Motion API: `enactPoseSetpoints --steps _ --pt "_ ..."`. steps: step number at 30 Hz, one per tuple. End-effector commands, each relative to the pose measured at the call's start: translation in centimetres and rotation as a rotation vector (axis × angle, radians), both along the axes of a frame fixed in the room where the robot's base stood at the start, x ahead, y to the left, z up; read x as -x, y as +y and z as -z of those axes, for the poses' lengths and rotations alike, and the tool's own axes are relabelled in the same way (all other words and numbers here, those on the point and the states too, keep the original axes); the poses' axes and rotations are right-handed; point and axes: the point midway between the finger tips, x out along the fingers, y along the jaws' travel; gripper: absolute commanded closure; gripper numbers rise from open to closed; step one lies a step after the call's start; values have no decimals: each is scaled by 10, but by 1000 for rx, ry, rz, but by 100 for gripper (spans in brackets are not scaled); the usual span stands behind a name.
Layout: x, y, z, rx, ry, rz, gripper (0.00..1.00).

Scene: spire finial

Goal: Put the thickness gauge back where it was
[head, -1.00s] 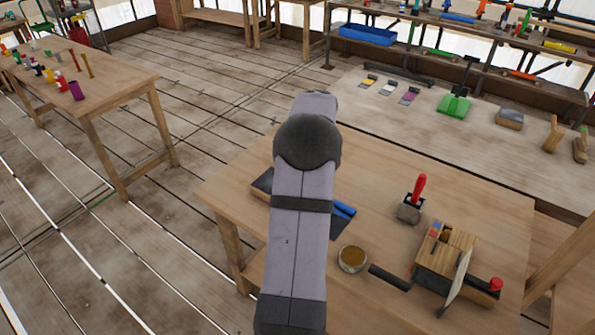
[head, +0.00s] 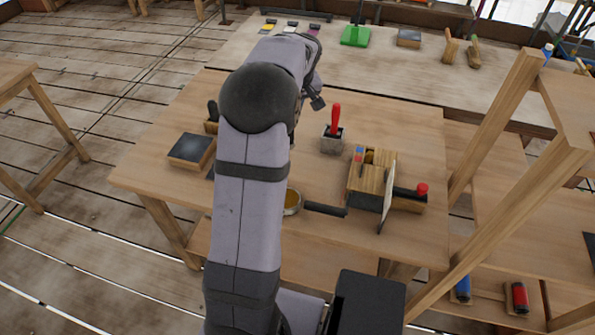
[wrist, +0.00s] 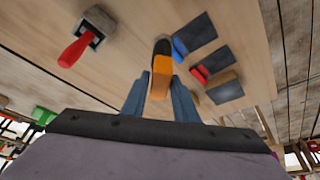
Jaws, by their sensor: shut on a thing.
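My gripper (wrist: 160,88) is shut on an orange piece with a black end (wrist: 160,66), held between its two blue-grey fingers in the wrist view. This piece appears to be the thickness gauge; its full shape is not clear. In the head view my arm hides the held piece, and only a dark part of the wrist end shows above the table. Beyond the held piece, in the wrist view, the wooden table top (wrist: 125,70) shows. I cannot tell whether the piece touches it.
Dark flat pieces with blue (wrist: 195,34) and red (wrist: 212,58) parts and a dark-topped block (wrist: 225,92) lie nearby. A red-handled tool (head: 335,118) stands in a grey block. A round dish (head: 292,203) and a wooden box (head: 369,180) stand on the table.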

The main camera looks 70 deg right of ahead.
Motion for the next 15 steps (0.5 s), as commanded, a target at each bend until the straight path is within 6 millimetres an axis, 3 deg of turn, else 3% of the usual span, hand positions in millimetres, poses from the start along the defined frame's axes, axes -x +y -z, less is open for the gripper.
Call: enactPoseSetpoints --steps 6,15 --pt "18 0 6 1 -1 253 100" --pt "27 -7 6 4 0 553 100"
